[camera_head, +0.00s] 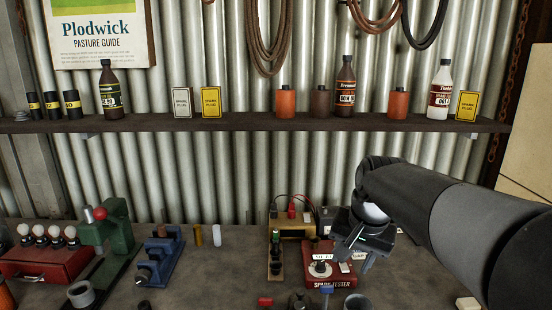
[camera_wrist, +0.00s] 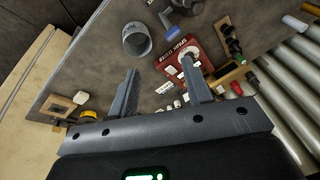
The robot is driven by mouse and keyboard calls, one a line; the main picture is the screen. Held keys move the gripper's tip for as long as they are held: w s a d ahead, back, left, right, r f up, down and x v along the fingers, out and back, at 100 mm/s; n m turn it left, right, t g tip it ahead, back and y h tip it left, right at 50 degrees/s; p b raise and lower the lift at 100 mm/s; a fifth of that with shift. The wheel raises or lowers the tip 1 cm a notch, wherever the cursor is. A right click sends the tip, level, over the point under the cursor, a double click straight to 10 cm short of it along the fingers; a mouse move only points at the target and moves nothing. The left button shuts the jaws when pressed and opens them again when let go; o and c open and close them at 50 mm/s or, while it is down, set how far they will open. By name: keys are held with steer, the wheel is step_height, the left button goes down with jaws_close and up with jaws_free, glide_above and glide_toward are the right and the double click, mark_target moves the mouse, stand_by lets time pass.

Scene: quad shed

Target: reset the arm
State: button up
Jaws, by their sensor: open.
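My gripper (camera_head: 357,252) hangs over the right part of the workbench (camera_head: 220,265) at the end of my arm, which reaches in from the right. In the wrist view my gripper (camera_wrist: 160,72) shows two separated fingers with nothing held between them. The red spark tester (camera_head: 330,280) is below my gripper. In the wrist view the spark tester (camera_wrist: 172,60) lies beyond the fingertips, with the right finger overlapping part of it. I cannot tell the exact height of the fingers above it.
A red box of bulbs (camera_head: 45,265), a green press (camera_head: 112,228) and a blue fixture (camera_head: 160,260) stand at left. A grey cup (camera_wrist: 137,40) is near the spark tester. A shelf (camera_head: 250,122) with bottles and boxes runs along the corrugated wall.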

steer(key=s+f+n+t, duration=0.1)
steer(key=s+f+n, duration=0.1)
steer(key=s, duration=0.5)
steer(key=s+f+n+t, duration=0.1)
steer(key=s+f+n, duration=0.1)
steer(key=s, duration=0.6)
steer(key=shift+s+a+f+n+h, duration=0.15)
steer(key=shift+s+f+n+h, duration=0.05)
steer(key=shift+f+n+h, duration=0.25)
steer(key=shift+r, duration=0.1)
stand_by(1.5)
